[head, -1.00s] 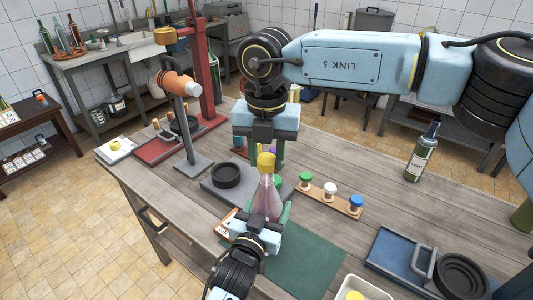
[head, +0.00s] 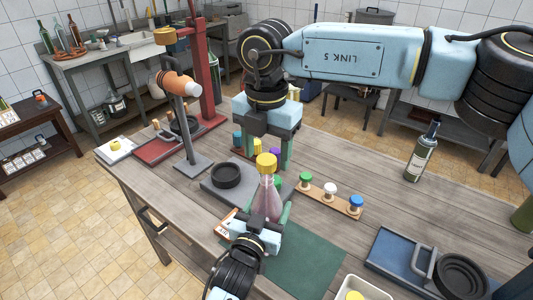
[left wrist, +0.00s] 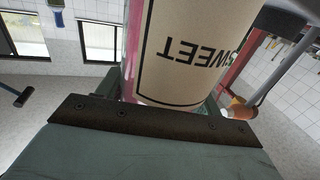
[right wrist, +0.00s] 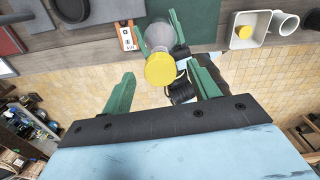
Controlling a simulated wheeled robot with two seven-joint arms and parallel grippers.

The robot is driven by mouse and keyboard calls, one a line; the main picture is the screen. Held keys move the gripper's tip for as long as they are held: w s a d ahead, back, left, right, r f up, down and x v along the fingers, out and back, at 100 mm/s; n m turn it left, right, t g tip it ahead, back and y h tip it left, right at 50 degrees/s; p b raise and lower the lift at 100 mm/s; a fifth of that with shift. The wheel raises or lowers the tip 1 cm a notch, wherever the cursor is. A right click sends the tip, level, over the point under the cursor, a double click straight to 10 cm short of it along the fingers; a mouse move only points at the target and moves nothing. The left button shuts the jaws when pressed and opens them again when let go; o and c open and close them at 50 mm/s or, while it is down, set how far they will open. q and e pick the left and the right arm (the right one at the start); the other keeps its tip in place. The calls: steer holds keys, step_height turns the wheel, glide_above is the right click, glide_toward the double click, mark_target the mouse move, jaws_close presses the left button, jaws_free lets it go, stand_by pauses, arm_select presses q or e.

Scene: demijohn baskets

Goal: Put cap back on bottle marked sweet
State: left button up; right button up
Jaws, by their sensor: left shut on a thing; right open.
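A clear bottle of pinkish liquid (head: 266,203) stands upright, with a yellow cap (head: 267,162) sitting level on its neck. Its label (left wrist: 190,50) reads SWEET, upside down in the left wrist view. My left gripper (head: 268,214) is shut around the bottle's body. My right gripper (head: 268,150) is open and empty, close behind and above the cap in the head view. In the right wrist view the cap (right wrist: 160,70) appears between its spread green fingers, with a gap on both sides. How tightly the cap sits cannot be told.
A wooden rack (head: 315,192) holds green, white and blue caps. Several coloured pieces stand behind it, partly hidden by my right arm. A black ring on a grey plate (head: 215,193), a green mat (head: 305,265), a dark bottle (head: 422,155) and a white tray (head: 375,290) share the table.

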step_height(320, 180, up, 11)
stand_by(0.3)
steer(key=shift+f, duration=0.1)
arm_select(q)
steer(key=o, duration=2)
steer(key=shift+c, duration=0.2)
steer(key=v, duration=1.3)
steer(key=shift+s, duration=0.25)
arm_select(e)
steer(key=shift+f, duration=0.1)
arm_select(q)
steer(key=shift+a, duration=0.1)
